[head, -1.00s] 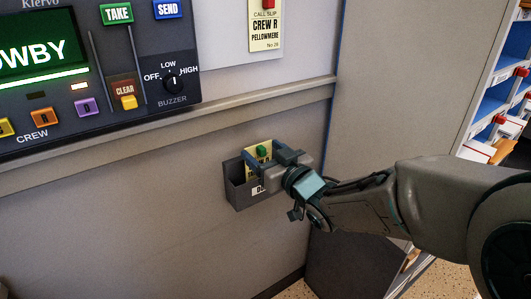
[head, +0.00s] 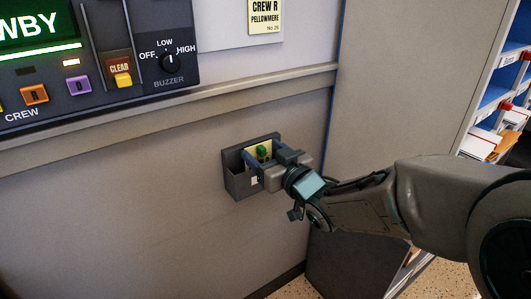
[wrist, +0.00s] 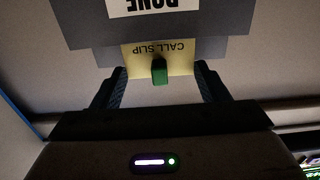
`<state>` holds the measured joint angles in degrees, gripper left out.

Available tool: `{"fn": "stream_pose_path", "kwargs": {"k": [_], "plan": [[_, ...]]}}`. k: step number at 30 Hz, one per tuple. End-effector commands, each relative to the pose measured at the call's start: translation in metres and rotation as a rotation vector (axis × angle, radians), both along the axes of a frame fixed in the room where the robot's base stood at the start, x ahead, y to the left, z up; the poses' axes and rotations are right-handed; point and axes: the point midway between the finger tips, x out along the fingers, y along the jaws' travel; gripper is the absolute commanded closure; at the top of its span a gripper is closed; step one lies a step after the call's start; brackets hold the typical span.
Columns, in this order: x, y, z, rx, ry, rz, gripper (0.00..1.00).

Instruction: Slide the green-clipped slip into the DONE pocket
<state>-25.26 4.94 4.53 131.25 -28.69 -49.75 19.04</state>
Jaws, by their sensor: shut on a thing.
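The green-clipped slip (wrist: 185,58) is yellow, with "CALL SLIP" upside down in the wrist view and a green clip (wrist: 160,72) on its edge. In the head view the clip (head: 262,151) shows at the mouth of the dark grey DONE pocket (head: 240,186) on the wall. The slip's lower part is hidden behind the pocket's front, so it sits at least partly inside. The pocket's DONE label (wrist: 157,5) shows in the wrist view. My gripper (wrist: 160,85) is shut on the slip, its fingers at either side of the clip; it also shows in the head view (head: 268,160).
A buzzer panel (head: 170,85) with knob and buttons is on the wall at upper left. A ledge (head: 220,93) runs above the pocket. Shelves with papers (head: 500,115) stand at the right. The wall below the pocket is clear.

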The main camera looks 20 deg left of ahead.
Motion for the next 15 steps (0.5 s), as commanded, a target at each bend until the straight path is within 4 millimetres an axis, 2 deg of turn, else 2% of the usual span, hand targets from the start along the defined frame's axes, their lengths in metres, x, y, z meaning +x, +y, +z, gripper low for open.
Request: {"fn": "stream_pose_path", "kwargs": {"k": [8,9,11,12,15], "plan": [[-0.0001,0.0001,0.0005,0.0,0.0,0.0,0.6],[0.0,0.0,0.0005,0.0,0.0,0.0,0.27],[-0.0001,0.0001,0.0005,0.0,0.0,0.0,0.1],[0.0,0.0,0.0005,0.0,0.0,0.0,0.07],[-0.0001,0.0001,0.0005,0.0,0.0,0.0,0.07]]}}
